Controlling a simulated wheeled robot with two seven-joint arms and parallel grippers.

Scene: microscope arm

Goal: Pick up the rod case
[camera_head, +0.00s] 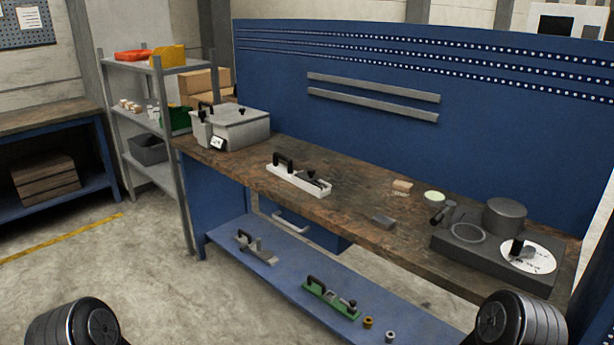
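No thing here is marked as the rod case, so I cannot tell for sure which it is. A grey lidded box (240,128) with black knobs and a small white tag stands at the far left end of the workbench. A long white fixture (299,180) with a black handle lies on the bench to the right of it. On the blue lower shelf are a grey fixture (255,247) and a green one (331,298), each with a black handle. Only dark round parts of my arms show at the bottom corners; both grippers are out of view.
The wooden workbench (350,205) holds a dark base plate (470,246) with a cylinder and white dial at right, and small blocks mid-bench. Small rings (368,322) lie on the lower shelf. A storage rack (160,90) stands left; the floor before the bench is clear.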

